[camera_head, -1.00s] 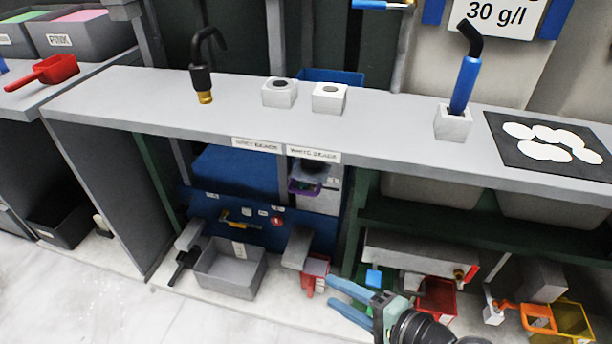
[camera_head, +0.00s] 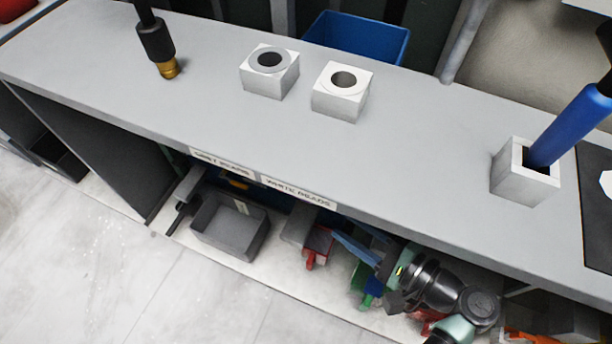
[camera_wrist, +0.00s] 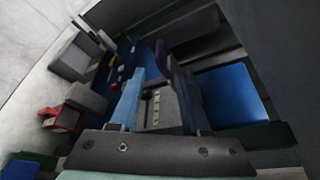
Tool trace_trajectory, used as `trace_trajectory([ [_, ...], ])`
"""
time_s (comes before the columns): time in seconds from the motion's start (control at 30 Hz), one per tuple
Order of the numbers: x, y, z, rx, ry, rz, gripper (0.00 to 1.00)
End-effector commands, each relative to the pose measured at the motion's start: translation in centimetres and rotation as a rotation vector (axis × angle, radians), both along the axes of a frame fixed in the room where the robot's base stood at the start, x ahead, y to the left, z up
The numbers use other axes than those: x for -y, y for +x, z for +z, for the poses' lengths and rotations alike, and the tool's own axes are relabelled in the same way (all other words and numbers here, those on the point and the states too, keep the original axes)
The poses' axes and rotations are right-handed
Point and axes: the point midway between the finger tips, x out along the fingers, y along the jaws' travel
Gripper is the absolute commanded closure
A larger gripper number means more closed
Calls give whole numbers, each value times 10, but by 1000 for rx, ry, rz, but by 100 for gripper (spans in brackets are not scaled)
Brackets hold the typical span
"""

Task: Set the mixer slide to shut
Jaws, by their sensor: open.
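My gripper (camera_head: 352,236) is under the front edge of the worktop, its blue fingers apart. In the wrist view its two fingers (camera_wrist: 158,88) stand open and empty on either side of a grey panel (camera_wrist: 155,112) with a row of small marks. A small dark knob (camera_wrist: 148,92) shows at this panel, and a purple part (camera_wrist: 163,58) lies beyond it. I cannot tell which part is the mixer slide or how it is set. In the head view the worktop hides this panel. I cannot tell whether the fingers touch anything.
The grey worktop (camera_head: 420,130) above my gripper bears two white blocks with holes (camera_head: 270,72) and a holder (camera_head: 522,180) with a blue-handled tool. A grey bin (camera_head: 230,225) and a red scoop (camera_head: 318,245) are below. A blue surface (camera_wrist: 232,95) is right of the fingers. The floor in front is clear.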

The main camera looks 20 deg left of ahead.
Motion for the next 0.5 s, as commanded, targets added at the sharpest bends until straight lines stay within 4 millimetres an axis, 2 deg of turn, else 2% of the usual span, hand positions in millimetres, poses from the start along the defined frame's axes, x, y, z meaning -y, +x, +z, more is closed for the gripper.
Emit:
trace_trajectory([
  [0.5,-89,33,-23,0,0,5,53],
])
